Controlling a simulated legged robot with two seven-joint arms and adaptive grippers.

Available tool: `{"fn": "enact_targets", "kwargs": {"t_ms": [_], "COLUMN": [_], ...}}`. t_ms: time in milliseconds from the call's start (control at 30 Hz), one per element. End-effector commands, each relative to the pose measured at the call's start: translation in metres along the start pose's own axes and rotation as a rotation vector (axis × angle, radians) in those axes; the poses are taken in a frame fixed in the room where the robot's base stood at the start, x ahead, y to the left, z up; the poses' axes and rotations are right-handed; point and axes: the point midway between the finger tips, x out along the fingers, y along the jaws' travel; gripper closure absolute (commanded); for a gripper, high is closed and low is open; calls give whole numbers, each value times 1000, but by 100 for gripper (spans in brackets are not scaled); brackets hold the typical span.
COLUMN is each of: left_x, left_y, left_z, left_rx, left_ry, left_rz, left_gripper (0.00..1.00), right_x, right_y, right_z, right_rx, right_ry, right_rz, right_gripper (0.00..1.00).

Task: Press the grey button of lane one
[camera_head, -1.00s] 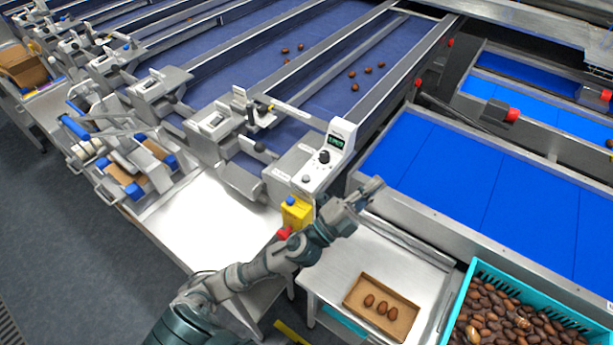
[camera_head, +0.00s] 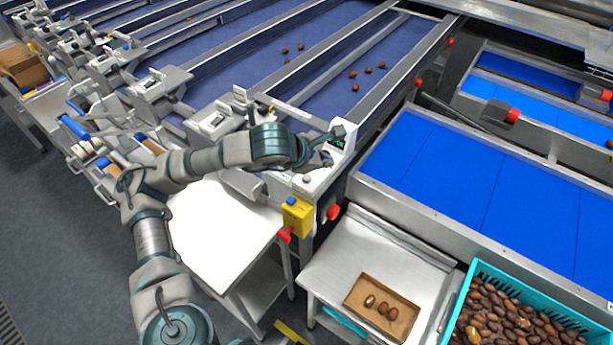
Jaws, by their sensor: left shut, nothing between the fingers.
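The lane-one control panel (camera_head: 312,184) is a pale box with a raised display at the end of the nearest dark blue lane. A small round grey button (camera_head: 306,180) shows on its lower front part. My left arm comes in from the lower left. My left gripper (camera_head: 335,136) is shut and empty, over the upper part of the panel, beyond the grey button. It hides the black knob and part of the display. I cannot tell whether it touches the panel. My right gripper is not in view.
A yellow box (camera_head: 297,217) with a blue top and red button hangs below the panel. A steel shelf (camera_head: 340,262) holds a cardboard tray (camera_head: 401,331) of dates beside a teal crate (camera_head: 478,268) full of dates. A bright blue belt (camera_head: 440,165) lies right.

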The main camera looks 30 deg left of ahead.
Motion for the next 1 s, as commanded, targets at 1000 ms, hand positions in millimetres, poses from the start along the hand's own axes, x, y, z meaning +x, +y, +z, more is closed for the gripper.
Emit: {"fn": "enact_targets", "kwargs": {"t_ms": [1000], "left_x": [-4], "left_y": [37], "left_z": [-42], "left_rx": [-20], "left_ry": [115], "left_rz": [179], "left_gripper": [100], "right_x": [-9], "right_y": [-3], "right_z": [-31], "right_rx": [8], "right_ry": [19], "right_rz": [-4], "right_gripper": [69]}}
